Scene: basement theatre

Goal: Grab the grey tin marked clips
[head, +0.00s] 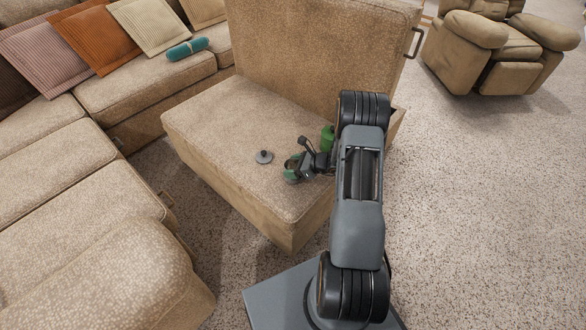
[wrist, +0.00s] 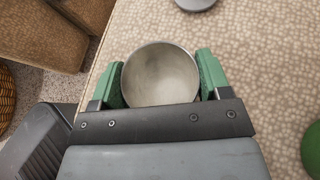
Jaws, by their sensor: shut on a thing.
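A round, open-topped grey metal tin (wrist: 160,76) sits between the two green fingers of my gripper (wrist: 161,80) in the wrist view. I look down into it and it appears empty. Both fingers press on its sides. No marking shows on it from this angle. In the head view my gripper (head: 297,170) is low over the front of the beige ottoman seat (head: 235,115), and the tin is mostly hidden by the fingers. Whether the tin still touches the cushion is hard to tell.
A small grey lid-like disc (head: 264,157) lies left of my gripper. A green object (head: 327,138) stands close behind it, partly hidden by my arm. The cushion edge is near. A teal roll (head: 187,49) lies on the sofa. An armchair (head: 500,47) stands back right.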

